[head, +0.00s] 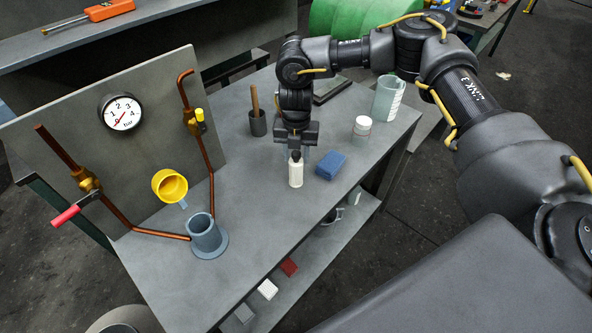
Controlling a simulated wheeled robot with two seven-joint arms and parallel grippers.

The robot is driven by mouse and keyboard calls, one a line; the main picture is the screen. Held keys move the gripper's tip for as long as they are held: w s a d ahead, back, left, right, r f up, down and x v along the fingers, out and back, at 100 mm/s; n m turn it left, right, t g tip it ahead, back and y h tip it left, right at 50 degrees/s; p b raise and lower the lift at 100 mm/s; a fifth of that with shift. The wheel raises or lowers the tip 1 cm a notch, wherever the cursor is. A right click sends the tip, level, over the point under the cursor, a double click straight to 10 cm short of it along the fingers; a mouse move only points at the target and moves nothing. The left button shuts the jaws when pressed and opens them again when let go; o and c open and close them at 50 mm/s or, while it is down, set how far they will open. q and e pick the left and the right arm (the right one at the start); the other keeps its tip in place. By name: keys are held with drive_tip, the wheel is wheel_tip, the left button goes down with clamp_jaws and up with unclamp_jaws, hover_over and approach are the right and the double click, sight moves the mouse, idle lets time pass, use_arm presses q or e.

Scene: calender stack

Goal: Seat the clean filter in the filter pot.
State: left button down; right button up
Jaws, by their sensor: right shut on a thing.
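My right gripper (297,143) points down over the middle of the bench. It is shut on the dark top of a white cylinder (296,174), which looks like the clean filter. The cylinder is upright; I cannot tell whether its base touches the bench. The filter pot (204,237) is a blue-grey cup on a round flange, left of and nearer than the cylinder. Its top is open; its inside is too dark to read. A yellow cup-shaped part (169,186), perhaps the pot's lid, is tilted beside and above the pot. My left gripper is out of view.
A blue block (331,165) lies just right of the cylinder. A small white jar (362,129), a large jug (387,98) and a dark cup with a wooden handle (257,122) stand farther back. Copper pipes (203,150) and a gauge panel (140,145) border the left. Bench between cylinder and pot is clear.

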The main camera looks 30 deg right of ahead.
clamp_jaws()
drive_tip(key=shift+w+r+b, duration=0.1)
drive_tip(key=shift+r+b, duration=0.3)
drive_tip(key=shift+b, duration=0.05)
wheel_tip(320, 180, up, 2)
drive_tip(key=shift+a+r+b, duration=0.15)
drive_tip(key=shift+b, duration=0.65)
drive_tip(key=s+a+r+b, duration=0.4)
drive_tip(key=s+a+r, duration=0.5)
drive_tip(key=a+r, duration=0.15)
drive_tip(key=d+f+m, duration=0.1)
drive_tip(key=d+m, duration=0.2)
drive_tip(key=m, duration=0.9)
drive_tip(key=d+f+m, duration=0.1)
drive_tip(key=d+m, duration=0.2)
drive_tip(key=m, duration=1)
drive_tip(key=shift+m, duration=0.3)
